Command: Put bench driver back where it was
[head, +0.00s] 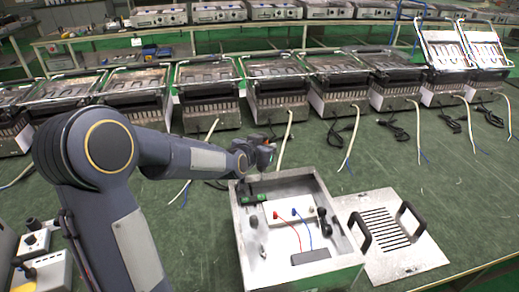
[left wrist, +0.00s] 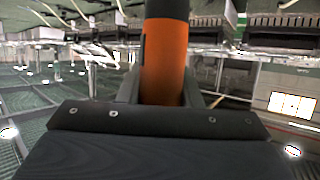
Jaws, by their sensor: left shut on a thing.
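My left gripper (head: 264,156) is above the back left corner of an open metal box (head: 245,237). In the left wrist view the gripper (left wrist: 165,92) is shut on an orange and black upright cylinder, which looks like the handle of the bench driver (left wrist: 165,60). Only a small dark and orange bit of the driver shows beside the gripper in the head view; its lower end cannot be made out. My right gripper is in neither view.
Heater units (head: 275,80) with loose cables line the bench behind.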

